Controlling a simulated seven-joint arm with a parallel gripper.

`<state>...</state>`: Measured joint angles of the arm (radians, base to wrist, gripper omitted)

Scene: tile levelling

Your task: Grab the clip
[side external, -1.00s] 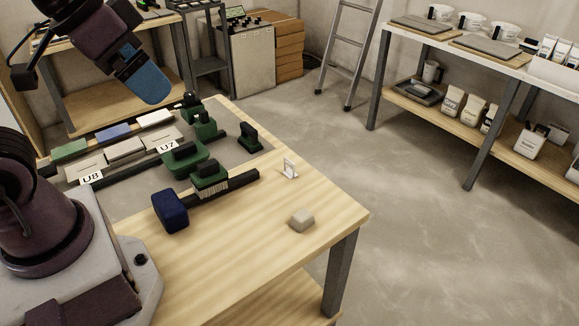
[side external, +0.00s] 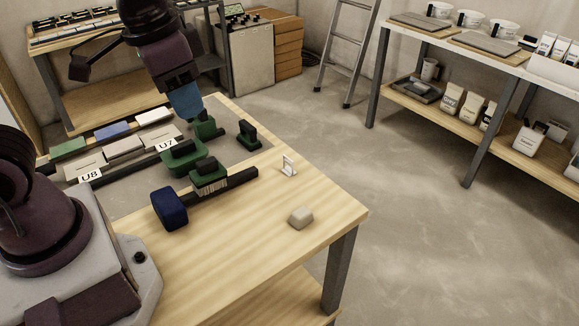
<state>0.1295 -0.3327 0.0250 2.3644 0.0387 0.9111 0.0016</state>
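A small white upright piece (side external: 289,166), which looks like the clip, stands on the wooden table's right part, near its far right edge. My gripper (side external: 187,112) shows as the blue end of my arm, pointing down over the far part of the table. It is left of and beyond the white piece, clearly apart from it.
A green brush (side external: 210,174), a mallet with a dark blue head (side external: 170,208) and a beige block (side external: 301,217) lie nearer. Tiles (side external: 126,148) lie at left.

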